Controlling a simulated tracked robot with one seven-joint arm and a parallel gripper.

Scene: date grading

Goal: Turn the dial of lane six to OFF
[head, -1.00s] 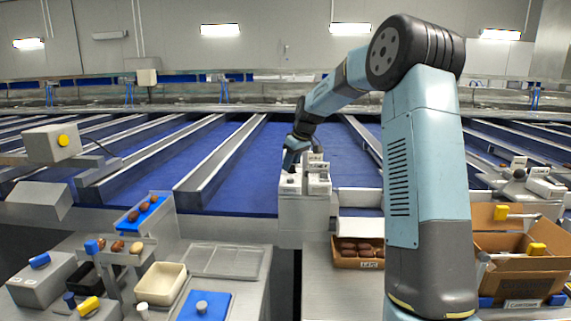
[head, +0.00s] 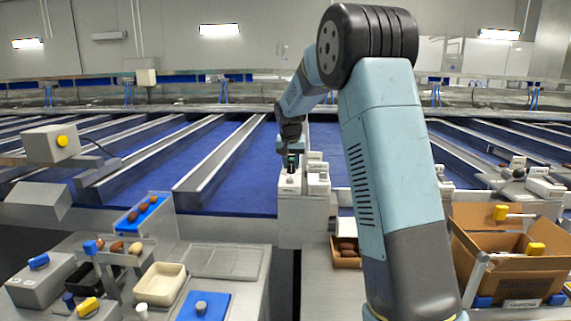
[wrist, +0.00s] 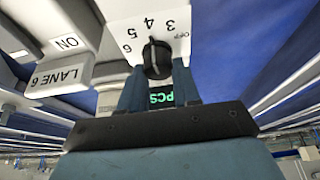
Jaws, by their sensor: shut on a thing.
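The dial (wrist: 157,59) is a black knob on a white panel (wrist: 112,12) in the wrist view. The numbers 3, 4, 5 and 6 and the word OFF are printed around it. Its pointer end faces roughly toward the 4. My gripper (wrist: 158,76) is shut on the dial, one dark finger on each side. A plate reading LANE 6 (wrist: 60,76) is at the left, beside a part marked ON. In the head view my gripper (head: 291,168) is over the white control box (head: 303,207), and the dial is too small to read there.
A green lit display (wrist: 161,97) lies between my fingers. Blue lanes with metal dividers (head: 212,165) run behind the box. A cardboard box (head: 503,262) stands at the right, a cream tray (head: 160,301) and blue pad at the lower left.

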